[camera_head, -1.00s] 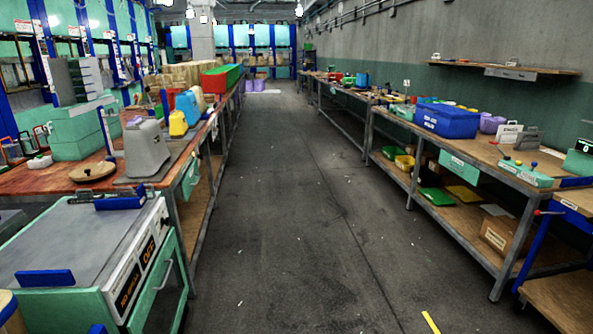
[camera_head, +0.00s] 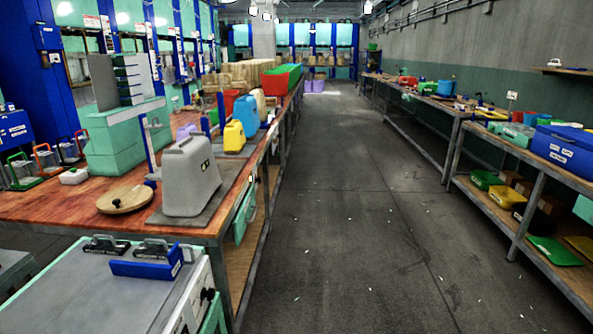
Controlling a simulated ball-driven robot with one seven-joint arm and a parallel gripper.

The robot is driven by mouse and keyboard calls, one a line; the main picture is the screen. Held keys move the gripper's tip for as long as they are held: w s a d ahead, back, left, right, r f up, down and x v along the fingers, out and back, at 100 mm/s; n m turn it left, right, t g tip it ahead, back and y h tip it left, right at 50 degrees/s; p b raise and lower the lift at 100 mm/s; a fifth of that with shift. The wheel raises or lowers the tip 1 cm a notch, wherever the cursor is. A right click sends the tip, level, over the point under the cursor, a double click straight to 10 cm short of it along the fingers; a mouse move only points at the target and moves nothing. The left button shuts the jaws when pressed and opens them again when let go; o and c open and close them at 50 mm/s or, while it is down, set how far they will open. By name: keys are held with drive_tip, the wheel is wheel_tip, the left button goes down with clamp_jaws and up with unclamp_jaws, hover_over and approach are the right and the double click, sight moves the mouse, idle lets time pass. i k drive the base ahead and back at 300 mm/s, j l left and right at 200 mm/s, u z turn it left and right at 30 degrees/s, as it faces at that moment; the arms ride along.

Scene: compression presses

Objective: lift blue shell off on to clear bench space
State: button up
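A small blue shell (camera_head: 247,113) stands upright on the long wooden bench (camera_head: 85,207) at left. A yellow shell (camera_head: 234,137) stands in front of it and hides its lower part. A cream shell (camera_head: 260,103) stands just behind it. A larger grey shell (camera_head: 190,180) stands nearer on the same bench, on a dark flat plate. My gripper is not in view, and nothing is seen touching the blue shell.
A round wooden board (camera_head: 125,198) and a white block (camera_head: 73,176) lie on the left bench. A grey-topped cabinet (camera_head: 90,297) stands at its near end. A blue bin (camera_head: 570,150) sits on the right bench.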

sight(245, 110)
drive_tip(key=i, duration=1.85)
drive_tip(key=i+u, duration=0.1)
drive_tip(key=i, duration=0.5)
drive_tip(key=i+l+u, duration=0.1)
drive_tip(key=i, duration=0.55)
drive_tip(key=i+l+u, duration=0.1)
drive_tip(key=i, duration=0.5)
drive_tip(key=i+l+u, duration=0.1)
drive_tip(key=i+u, duration=0.25)
drive_tip(key=i+l+u, duration=0.35)
drive_tip(key=i, duration=0.2)
drive_tip(key=i+j, duration=0.05)
drive_tip(key=j, duration=0.05)
